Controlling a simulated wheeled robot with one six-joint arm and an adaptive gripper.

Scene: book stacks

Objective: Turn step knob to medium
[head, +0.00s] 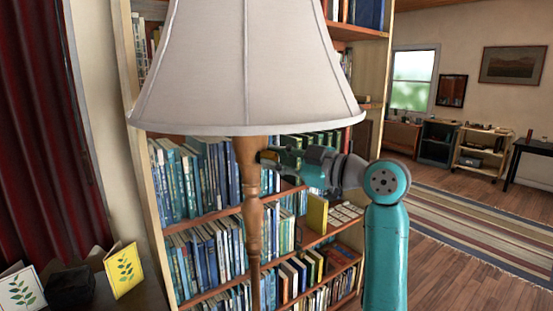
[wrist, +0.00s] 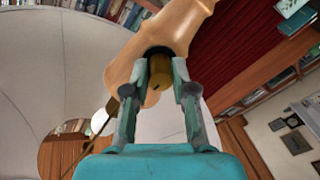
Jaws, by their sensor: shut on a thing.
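A floor lamp has a large off-white shade (head: 245,75) and a turned wooden post (head: 247,190). In the wrist view the light wooden post (wrist: 185,25) runs diagonally across the top. A brass-coloured step knob (wrist: 160,70) sticks out of a dark hole in it. My gripper (wrist: 159,82) has its two fingers on either side of the knob and is shut on it. In the head view my gripper (head: 268,156) reaches the post from the right, just below the shade. The knob's setting cannot be read.
A full bookcase (head: 160,250) stands close behind the lamp and my arm. A yellow leaf-print card (head: 123,270) and a dark object (head: 71,287) stand on a surface at lower left, beside a red curtain (head: 35,120). Open floor with a striped rug (head: 470,225) lies to the right.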

